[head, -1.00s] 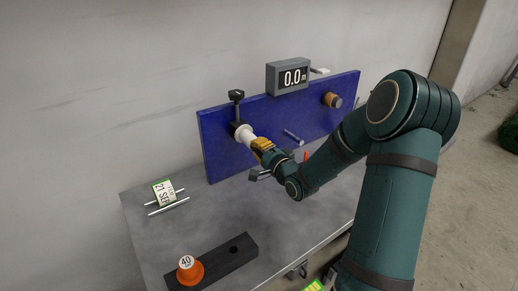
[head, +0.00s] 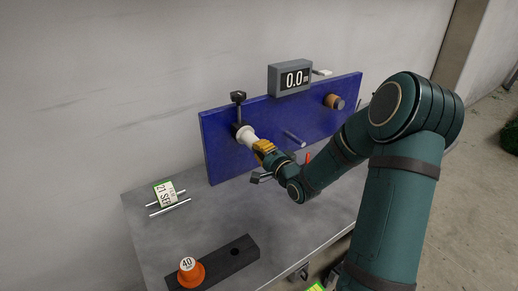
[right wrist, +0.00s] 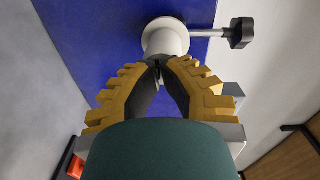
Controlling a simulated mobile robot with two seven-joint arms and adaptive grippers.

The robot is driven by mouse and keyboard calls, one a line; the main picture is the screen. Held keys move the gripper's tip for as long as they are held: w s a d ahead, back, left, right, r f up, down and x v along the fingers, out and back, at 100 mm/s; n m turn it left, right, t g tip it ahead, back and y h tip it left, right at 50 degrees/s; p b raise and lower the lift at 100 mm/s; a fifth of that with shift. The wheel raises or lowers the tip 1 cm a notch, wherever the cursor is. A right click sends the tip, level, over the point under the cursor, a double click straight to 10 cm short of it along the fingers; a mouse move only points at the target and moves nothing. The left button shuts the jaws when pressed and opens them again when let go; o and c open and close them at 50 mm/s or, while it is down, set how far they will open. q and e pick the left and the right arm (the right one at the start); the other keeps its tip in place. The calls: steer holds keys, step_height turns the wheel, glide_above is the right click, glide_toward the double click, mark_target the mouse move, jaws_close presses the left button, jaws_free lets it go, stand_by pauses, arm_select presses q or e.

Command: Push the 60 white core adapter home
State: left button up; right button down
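The white core adapter (head: 247,135) sticks out from a dark round seat at the left part of the upright blue board (head: 222,160). In the right wrist view the white adapter (right wrist: 165,40) lies straight ahead of the fingertips, its round rim facing me. My right gripper (head: 262,147) is lined up with the adapter's outer end. Its yellow fingers (right wrist: 160,63) come together at the tips, against or very close to the adapter's near end; exact contact is hidden. Nothing shows held between them. My left gripper is not in view.
A black knob (head: 238,97) stands above the seat. A display (head: 290,78) reading 0.0 sits on the board. An orange 40 adapter (head: 190,275) stands in a black block (head: 238,252). The middle tabletop is clear.

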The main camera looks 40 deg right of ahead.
steer(key=s+a, duration=0.1)
steer(key=s, duration=1.2)
steer(key=shift+s+a, duration=0.25)
steer(key=shift+s, duration=0.15)
steer(key=shift+r, duration=0.2)
